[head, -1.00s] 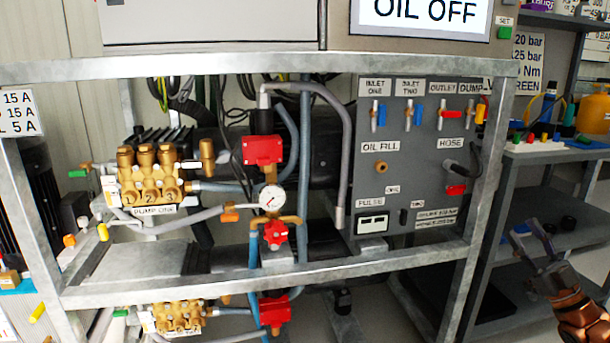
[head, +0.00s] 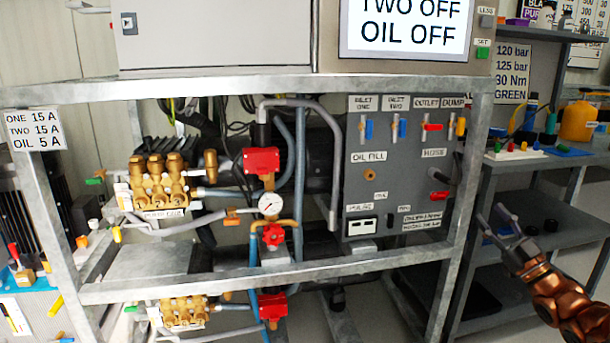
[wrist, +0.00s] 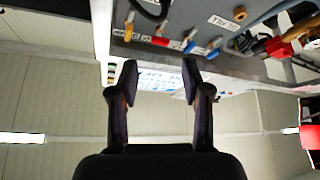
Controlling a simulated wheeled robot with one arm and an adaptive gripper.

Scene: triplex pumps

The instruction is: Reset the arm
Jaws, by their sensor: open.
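My gripper (head: 500,224) is at the right of the head view, at the end of my copper-coloured arm, in front of the grey shelving to the right of the pump frame. Its two fingers are spread and hold nothing. In the wrist view, my gripper (wrist: 160,80) also shows open, with an empty gap between the dark fingers. The wrist picture looks upside down, with the grey valve panel (wrist: 190,30) along its top. In the head view the same panel (head: 408,180) carries several coloured valve handles.
A metal frame (head: 230,282) holds brass pumps (head: 160,183), red valves and a pressure gauge (head: 270,204). A screen (head: 415,25) at the top reads TWO OFF, OIL OFF. Shelves (head: 545,160) on the right hold an orange container (head: 578,120) and small parts.

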